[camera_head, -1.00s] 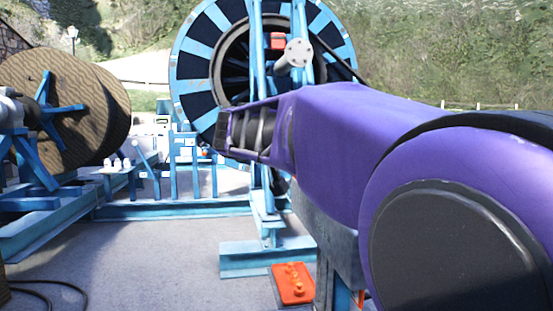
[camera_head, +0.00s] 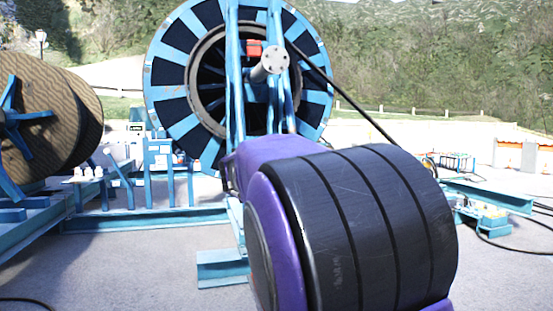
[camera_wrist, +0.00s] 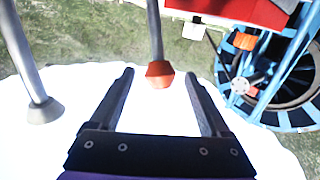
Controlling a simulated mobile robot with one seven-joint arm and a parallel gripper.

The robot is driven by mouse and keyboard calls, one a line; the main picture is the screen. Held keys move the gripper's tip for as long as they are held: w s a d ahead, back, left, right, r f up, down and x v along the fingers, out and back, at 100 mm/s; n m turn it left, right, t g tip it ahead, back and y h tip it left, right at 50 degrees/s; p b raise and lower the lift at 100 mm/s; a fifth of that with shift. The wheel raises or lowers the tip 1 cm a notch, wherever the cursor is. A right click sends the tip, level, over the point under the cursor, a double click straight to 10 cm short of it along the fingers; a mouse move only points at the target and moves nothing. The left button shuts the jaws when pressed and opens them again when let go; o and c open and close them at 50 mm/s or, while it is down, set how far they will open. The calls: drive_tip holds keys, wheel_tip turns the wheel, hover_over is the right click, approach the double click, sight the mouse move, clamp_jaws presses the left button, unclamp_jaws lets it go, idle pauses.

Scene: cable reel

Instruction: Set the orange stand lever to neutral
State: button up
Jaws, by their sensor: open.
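In the wrist view an orange lever knob (camera_wrist: 159,70) sits at the end of a grey rod that comes in from the top edge. My gripper (camera_wrist: 159,78) is open, and the knob appears between its two fingertips with a gap on each side. I cannot tell how deep it is between them. A second lever with a grey knob (camera_wrist: 45,110) is to the left, outside the fingers. The lever's base is out of view. In the head view my purple and black arm hides the gripper and the levers.
A large blue and black reel (camera_head: 165,73) stands behind my arm in the head view, and also shows in the wrist view (camera_wrist: 283,117). A brown reel (camera_head: 60,110) is at left. A red panel (camera_wrist: 255,12) is near the wrist view's top. Grey ground is open at lower left.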

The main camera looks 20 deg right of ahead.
drive_tip(key=x, duration=0.6)
clamp_jaws()
idle(0.3)
